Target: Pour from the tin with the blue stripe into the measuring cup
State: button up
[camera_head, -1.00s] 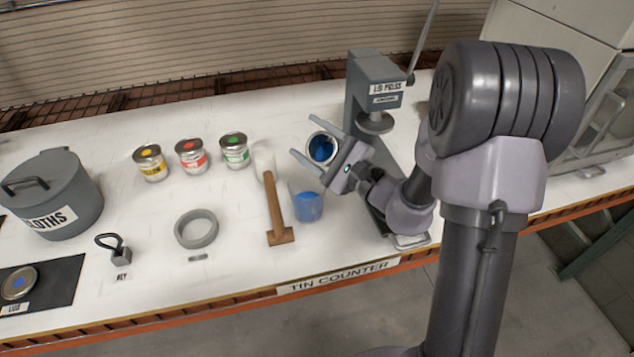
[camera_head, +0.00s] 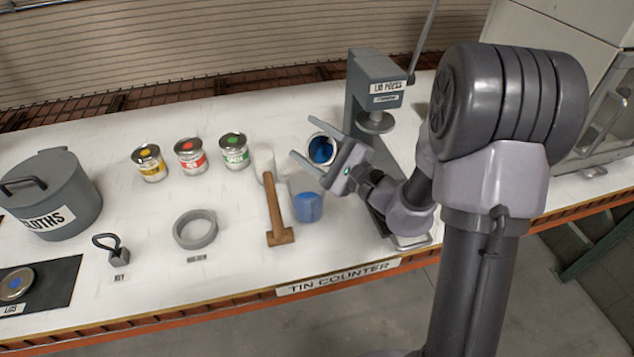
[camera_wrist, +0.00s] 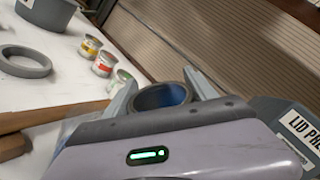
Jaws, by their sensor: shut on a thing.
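My gripper (camera_head: 322,150) is shut on an open tin (camera_head: 321,149) and holds it tilted above the counter, its mouth showing blue inside. In the wrist view the tin (camera_wrist: 161,96) sits between the two fingers; its stripe is hidden. The clear measuring cup (camera_head: 307,206) stands on the counter just below and left of the tin in the head view. Blue liquid fills its lower part. I cannot make out a stream between tin and cup.
A wooden mallet (camera_head: 276,212) lies close left of the cup. The grey lid press (camera_head: 374,90) stands behind my gripper. Yellow (camera_head: 149,163), red (camera_head: 190,156) and green (camera_head: 234,151) tins stand at the back. A grey ring (camera_head: 195,229), a key (camera_head: 117,252) and a cloths pot (camera_head: 55,193) are to the left.

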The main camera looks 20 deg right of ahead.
jog(key=shift+f+b, duration=0.15)
jog(key=shift+b, duration=0.15)
jog(key=shift+s+a+r+n+b, duration=0.1)
jog(key=shift+n+b, duration=0.1)
jog(key=shift+n, duration=0.4)
jog(key=shift+s+a+r+n+b, duration=0.1)
jog(key=shift+n+b, duration=0.1)
jog(key=shift+n, duration=0.4)
dwell(1.6)
jog(key=shift+s+a+f+n+y+b, duration=0.15)
jog(key=shift+f+n+y+b, duration=0.25)
jog(key=shift+f+n+b, duration=0.4)
dwell(1.7)
jog(key=shift+r+n+b, duration=0.2)
jog(key=shift+n+b, duration=0.2)
jog(key=shift+b, duration=0.2)
dwell(0.4)
